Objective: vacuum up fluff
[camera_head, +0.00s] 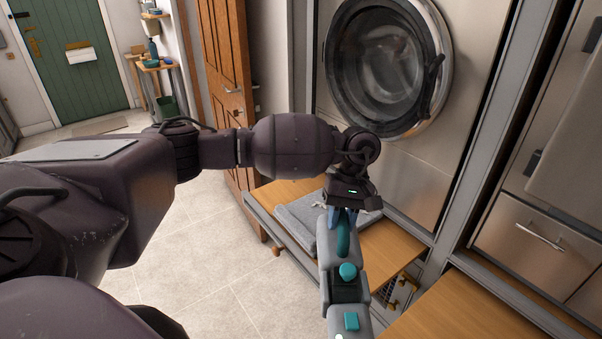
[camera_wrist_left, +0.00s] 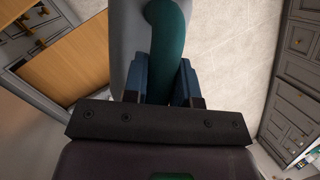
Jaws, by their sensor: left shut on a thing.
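A grey handheld vacuum with teal parts (camera_head: 345,318) hangs from my left gripper (camera_head: 343,216) in the head view. My left gripper is shut around its teal handle. In the left wrist view, the blue fingers of the gripper (camera_wrist_left: 162,82) stand on both sides of the teal handle (camera_wrist_left: 168,35), with the grey body beside it. A grey folded cloth (camera_head: 295,218) lies on the wooden bench (camera_head: 283,190), partly behind the gripper and vacuum. Small pale bits (camera_head: 320,204) show on the cloth near the gripper; I cannot tell surely whether they are fluff. My right gripper is out of view.
A washing machine (camera_head: 388,65) with a round door is set in the wall behind the bench. An open wooden door (camera_head: 226,75) stands left of the bench. Another wooden top (camera_head: 450,312) is at lower right, below metal drawers (camera_head: 520,240). Tiled floor (camera_head: 205,255) is clear at left.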

